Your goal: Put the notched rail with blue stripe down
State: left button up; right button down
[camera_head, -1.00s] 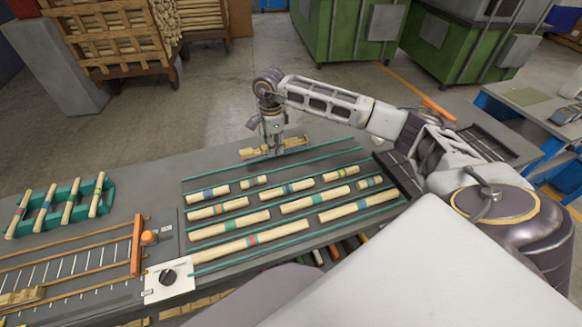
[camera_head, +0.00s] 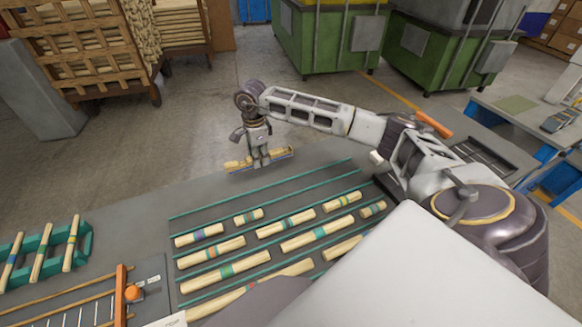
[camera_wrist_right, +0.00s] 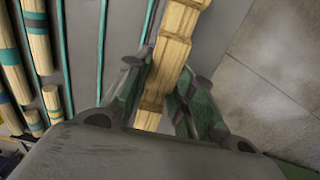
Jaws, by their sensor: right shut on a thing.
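The notched rail (camera_head: 235,164) is pale wood with cut notches and lies lengthwise along the far edge of the grey table (camera_head: 130,215). My right gripper (camera_head: 259,162) points down and is shut on it near its middle. In the right wrist view, the rail (camera_wrist_right: 180,22) runs up between the two fingers (camera_wrist_right: 158,95), over bare table beside the edge. I cannot tell whether the rail touches the table. My left gripper is out of view.
Several striped wooden rods (camera_head: 285,224) lie in rows between teal strips (camera_head: 265,188), nearer me than the rail. A teal rack (camera_head: 84,245) with rods and an orange-ended fixture (camera_head: 121,295) stand at left. Bare table lies left of the rows. Concrete floor (camera_wrist_right: 275,70) lies beyond the edge.

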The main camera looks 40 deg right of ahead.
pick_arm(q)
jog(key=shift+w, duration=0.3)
pick_arm(e)
jog(key=shift+w, duration=0.35)
send_over(262, 181)
notch_tip(262, 181, down, 6)
jog(key=shift+a+p, duration=0.1)
jog(key=shift+p, duration=0.35)
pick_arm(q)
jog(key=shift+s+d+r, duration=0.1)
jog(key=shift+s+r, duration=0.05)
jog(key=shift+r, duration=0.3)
pick_arm(e)
jog(key=shift+s+f, duration=0.1)
jog(key=shift+f, duration=0.05)
jog(key=shift+f, duration=1.8)
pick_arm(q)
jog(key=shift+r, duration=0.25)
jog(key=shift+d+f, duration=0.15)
pick_arm(e)
jog(key=shift+f, duration=0.1)
jog(key=c, duration=1.5)
grip_release()
